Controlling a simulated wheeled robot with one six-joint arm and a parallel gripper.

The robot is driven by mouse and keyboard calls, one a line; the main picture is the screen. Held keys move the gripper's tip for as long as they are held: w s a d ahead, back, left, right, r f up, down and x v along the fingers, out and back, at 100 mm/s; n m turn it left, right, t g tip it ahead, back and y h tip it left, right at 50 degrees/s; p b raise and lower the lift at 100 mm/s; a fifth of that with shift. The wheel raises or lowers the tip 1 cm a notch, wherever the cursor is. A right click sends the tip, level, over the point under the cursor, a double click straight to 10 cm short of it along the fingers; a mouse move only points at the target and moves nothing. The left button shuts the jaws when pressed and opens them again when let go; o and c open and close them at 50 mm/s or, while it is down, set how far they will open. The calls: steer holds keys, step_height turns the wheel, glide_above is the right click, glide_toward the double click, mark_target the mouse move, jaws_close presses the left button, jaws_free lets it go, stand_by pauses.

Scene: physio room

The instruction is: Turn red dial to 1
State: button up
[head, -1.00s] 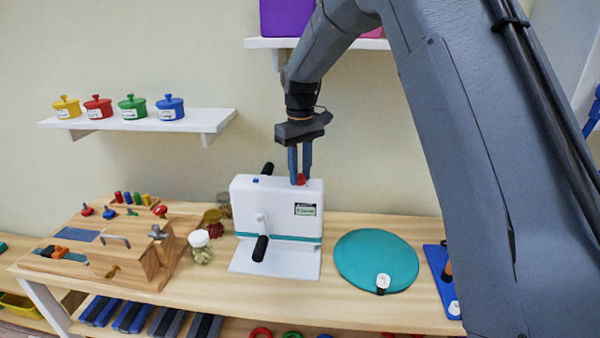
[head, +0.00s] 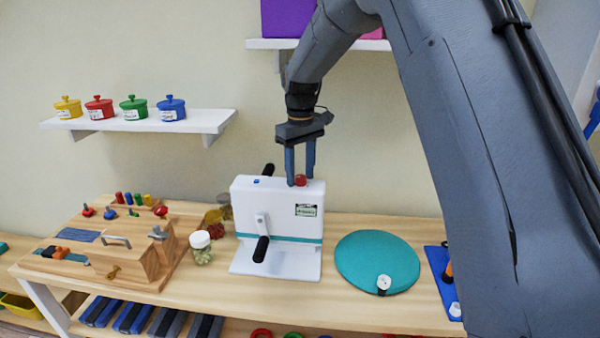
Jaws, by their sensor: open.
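The red dial (head: 300,180) sits on top of the white box-shaped machine (head: 276,220), near its right end. My gripper (head: 300,180) points straight down over it, with its fingers apart on either side of the dial. I cannot tell whether the fingers touch it. The dial's setting marks cannot be read from here. The machine has a small display (head: 306,210) on its front, too small to read. A small blue part (head: 256,182) is on its top left.
A black-handled crank (head: 261,248) sticks out of the machine's front. A lidded jar (head: 201,247) and a wooden activity board (head: 110,245) stand to the left. A teal disc (head: 376,262) lies to the right. Lidded pots sit on a wall shelf (head: 205,117).

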mark_target(300, 176)
step_height(300, 176, up, 8)
steer(key=shift+f+b, duration=0.1)
steer(key=shift+b, duration=1.1)
steer(key=s+d+f+m, duration=0.2)
steer(key=s+d+f, duration=0.2)
steer(key=s, duration=0.6)
steer(key=s+d+f+m+t, duration=0.1)
steer(key=s+d+f+m, duration=0.1)
steer(key=s+d+f, duration=0.3)
steer(key=s+d+f+m, duration=0.3)
steer(key=s+f, duration=0.4)
steer(key=s, duration=0.7)
steer(key=shift+s+d+f, duration=0.35)
steer(key=shift+d+f, duration=0.05)
steer(key=shift+d, duration=0.35)
